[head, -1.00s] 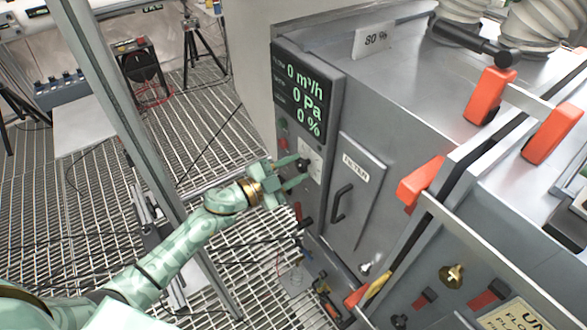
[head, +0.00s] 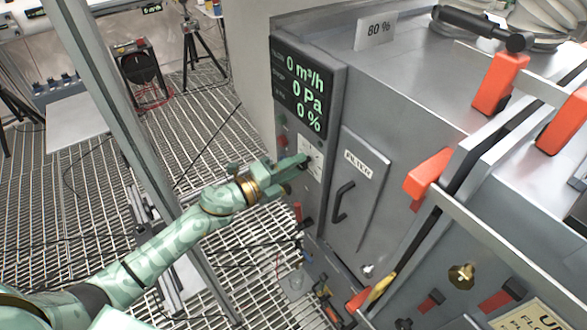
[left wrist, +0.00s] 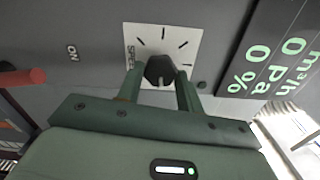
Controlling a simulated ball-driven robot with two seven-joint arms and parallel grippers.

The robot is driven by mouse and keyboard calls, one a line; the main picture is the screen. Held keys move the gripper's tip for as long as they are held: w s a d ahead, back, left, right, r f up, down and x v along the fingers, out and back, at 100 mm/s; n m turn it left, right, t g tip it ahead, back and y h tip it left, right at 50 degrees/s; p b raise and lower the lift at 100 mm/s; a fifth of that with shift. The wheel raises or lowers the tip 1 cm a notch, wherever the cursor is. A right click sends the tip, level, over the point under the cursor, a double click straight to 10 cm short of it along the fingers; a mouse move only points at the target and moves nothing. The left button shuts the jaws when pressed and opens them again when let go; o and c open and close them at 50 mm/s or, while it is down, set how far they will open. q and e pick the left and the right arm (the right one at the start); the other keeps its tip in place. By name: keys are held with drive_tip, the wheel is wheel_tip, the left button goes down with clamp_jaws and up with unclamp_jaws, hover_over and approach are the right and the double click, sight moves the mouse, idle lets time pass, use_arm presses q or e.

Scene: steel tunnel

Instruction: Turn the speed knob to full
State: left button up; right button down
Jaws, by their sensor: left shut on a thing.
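The black speed knob (left wrist: 159,71) sits on a white dial plate (left wrist: 187,42) marked SPEED, with tick marks fanned around it. In the left wrist view my left gripper (left wrist: 160,88) has one finger on each side of the knob and is shut on it. A small light mark shows on the knob's side nearest the gripper. In the head view the left gripper (head: 295,170) reaches the dial plate (head: 312,158) on the grey cabinet front and partly hides the knob. The display (head: 302,88) above reads 0 m³/h, 0 Pa and 0 %. My right gripper is not in view.
A FILTER door (head: 352,195) with a black handle is right of the dial. A red lever (left wrist: 22,77) and an ON label show left in the wrist view. Orange clamps (head: 500,83) line the right side.

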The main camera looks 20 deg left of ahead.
use_arm(q)
drive_tip(key=shift+f+m+b, duration=0.15)
drive_tip(key=shift+m+b, duration=0.15)
drive_tip(key=shift+m, duration=0.6)
drive_tip(key=o, duration=1)
drive_tip(key=b+v, duration=0.1)
drive_tip(key=v, duration=1.1)
drive_tip(key=shift+s, duration=0.1)
